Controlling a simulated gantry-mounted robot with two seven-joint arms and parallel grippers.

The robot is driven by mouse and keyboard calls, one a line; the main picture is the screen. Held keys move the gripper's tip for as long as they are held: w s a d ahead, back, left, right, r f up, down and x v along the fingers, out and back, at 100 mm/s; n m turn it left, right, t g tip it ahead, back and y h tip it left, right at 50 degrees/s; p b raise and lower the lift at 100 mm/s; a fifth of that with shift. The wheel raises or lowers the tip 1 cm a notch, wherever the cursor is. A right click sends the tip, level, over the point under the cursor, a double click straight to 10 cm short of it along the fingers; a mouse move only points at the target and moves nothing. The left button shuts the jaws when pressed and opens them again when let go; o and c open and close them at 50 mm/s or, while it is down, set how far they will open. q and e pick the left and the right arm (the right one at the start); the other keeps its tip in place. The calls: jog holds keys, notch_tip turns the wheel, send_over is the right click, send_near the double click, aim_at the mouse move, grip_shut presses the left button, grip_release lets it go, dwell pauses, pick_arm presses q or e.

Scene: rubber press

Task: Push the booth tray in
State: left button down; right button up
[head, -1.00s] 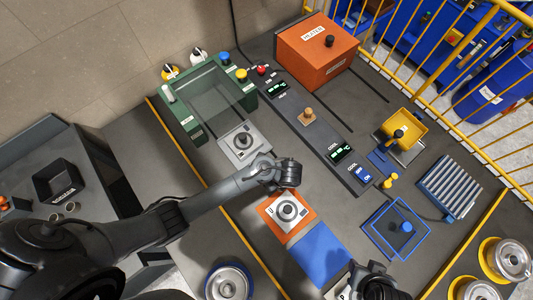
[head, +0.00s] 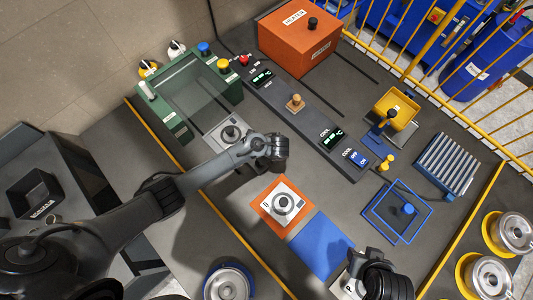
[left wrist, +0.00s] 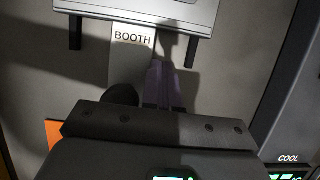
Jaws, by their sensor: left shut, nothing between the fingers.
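The booth tray (head: 231,134) is a light grey plate with a dark round knob. It sticks out in front of the green booth (head: 186,98), partly covered by my left arm in the head view. In the left wrist view the tray's front edge (left wrist: 135,17) crosses the top, with a BOOTH label (left wrist: 132,37) on a pale strip below it. My left gripper (left wrist: 165,72) is shut and empty, its fingertips pointing toward the tray edge. A gap to the edge shows in that view. My right gripper is at the bottom of the head view (head: 374,272); its fingers are hidden.
An orange mat (head: 266,209) bearing a grey plate with a knob lies nearer than my left gripper, beside a blue mat (head: 321,246). A dark control strip (head: 315,133) runs to the right. The orange heater (head: 299,45) stands at the back.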

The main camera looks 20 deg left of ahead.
aim_at(238, 129)
pick_arm(q)
jog(key=a, duration=0.1)
jog(key=w+a, duration=0.1)
jog(key=a, duration=0.1)
jog(key=shift+r, duration=0.2)
jog(key=shift+w+a, duration=0.1)
jog(key=shift+a, duration=0.1)
jog(key=shift+w+a, duration=0.15)
jog(key=shift+a, duration=0.05)
jog(key=w+a, duration=0.1)
jog(key=a, duration=0.2)
jog(key=w+a, duration=0.1)
jog(key=a, duration=0.2)
jog(key=w+a, duration=0.1)
jog(key=a, duration=0.2)
jog(key=shift+w+a, duration=0.25)
jog(key=shift+w, duration=0.1)
jog(key=w+a+b, duration=0.1)
jog(key=a, duration=0.2)
jog(key=w+a, duration=0.1)
jog(key=a, duration=0.1)
jog(key=w+a+b, duration=0.1)
jog(key=a, duration=0.2)
jog(key=shift+w+a+f+b, duration=0.15)
jog(key=shift+w+a+b, duration=0.1)
jog(key=shift+a+b, duration=0.1)
jog(key=shift+w+a, duration=0.2)
jog(key=shift+a, duration=0.4)
jog(key=shift+d, duration=0.1)
